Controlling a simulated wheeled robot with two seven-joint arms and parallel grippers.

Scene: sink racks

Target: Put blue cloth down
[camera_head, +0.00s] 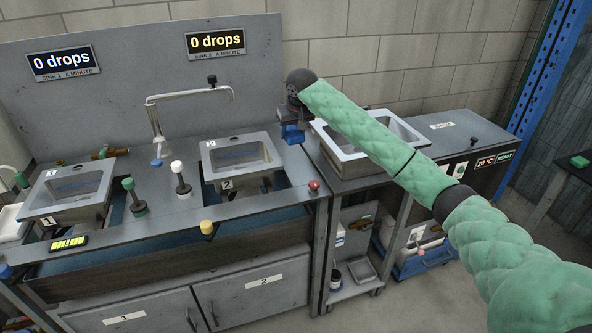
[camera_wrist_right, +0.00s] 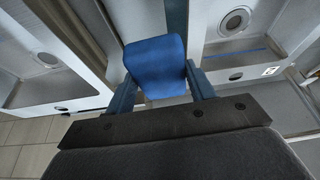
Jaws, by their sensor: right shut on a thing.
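The blue cloth (camera_head: 292,136) is a small folded blue piece. It hangs from my right gripper (camera_head: 291,121), above the counter between sink 2 and the sink at the right. In the right wrist view the blue cloth (camera_wrist_right: 155,62) sits between the two fingers of my right gripper (camera_wrist_right: 160,88), which is shut on it. It appears held in the air, clear of the surfaces below. My left gripper is in neither view.
Sink 2 (camera_head: 214,155) is left of the cloth, and sink 1 (camera_head: 35,207) is farther left. A third sink (camera_head: 347,168) is on the right counter.

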